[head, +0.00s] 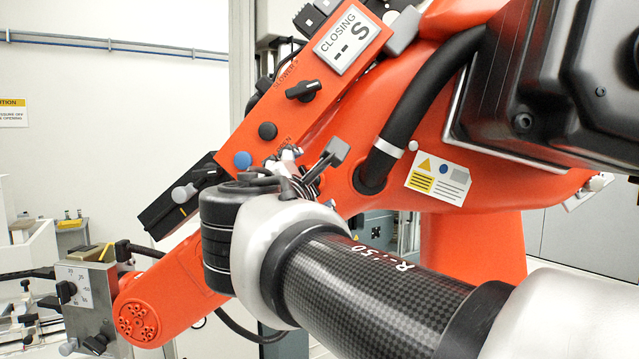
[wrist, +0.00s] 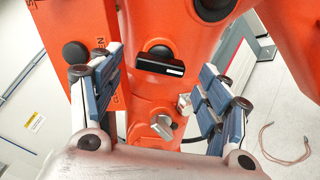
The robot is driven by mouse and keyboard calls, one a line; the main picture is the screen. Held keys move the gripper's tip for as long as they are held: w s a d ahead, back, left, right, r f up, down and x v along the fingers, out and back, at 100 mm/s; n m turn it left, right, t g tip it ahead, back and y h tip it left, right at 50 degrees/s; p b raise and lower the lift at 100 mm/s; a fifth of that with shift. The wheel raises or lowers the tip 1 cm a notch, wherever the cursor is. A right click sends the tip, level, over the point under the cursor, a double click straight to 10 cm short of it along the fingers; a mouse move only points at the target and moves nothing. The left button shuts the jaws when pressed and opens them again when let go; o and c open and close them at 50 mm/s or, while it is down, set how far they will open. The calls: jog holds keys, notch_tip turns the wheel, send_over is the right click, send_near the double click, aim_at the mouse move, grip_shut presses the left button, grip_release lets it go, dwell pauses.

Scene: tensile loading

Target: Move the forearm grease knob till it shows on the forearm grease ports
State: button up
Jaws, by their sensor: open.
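A black bar-shaped knob (wrist: 160,63) with a white mark at its right end sits on the orange arm in the wrist view. I take it for the forearm grease knob, but no label is readable there. Its bar lies nearly level in the picture. My gripper (wrist: 158,82) is open, with its blue-padded fingers left and right of the knob and nothing between them touching it. In the head view, my gripper (head: 296,166) is near the orange arm, partly hidden by my wrist. The grease ports cannot be told for sure; a grey fitting (wrist: 163,126) shows below the knob.
An orange panel carries a display reading "CLOSING -- S" (head: 347,40), a black knob (head: 303,90) and a blue button (head: 242,160). A grey paddle (head: 338,150) stands close to my gripper. A metal box with a dial (head: 85,290) is at lower left.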

jog(key=s, duration=0.7)
jog(key=shift+s+a, duration=0.35)
jog(key=shift+a, duration=0.05)
jog(key=s+d+f+m+g+h+b, duration=0.1)
jog(key=s+d+f+m+g, duration=0.2)
jog(key=d+f, duration=0.4)
jog(key=s+d+f+m+g+h+b, duration=0.1)
jog(key=s+d+f+m+g, duration=0.1)
jog(key=d+f+m, duration=0.45)
jog(key=s+d+f+m+g, duration=0.1)
jog(key=s+d+f+g, duration=0.2)
jog(key=f, duration=0.6)
jog(key=s+f+m+g+y+b, duration=0.1)
jog(key=s+f+m+g+y, duration=0.1)
jog(key=s+f+m, duration=0.4)
jog(key=s+d+f+m+g+y+b, duration=0.1)
jog(key=s+f+m+g, duration=0.2)
jog(key=f, duration=1)
jog(key=s+m, duration=0.3)
jog(key=s, duration=0.2)
jog(key=shift+s+d+f+m+y+b, duration=0.2)
jog(key=shift+f+m+y+b, duration=0.05)
jog(key=shift+m+y+b, duration=0.15)
jog(key=shift+c, duration=0.4)
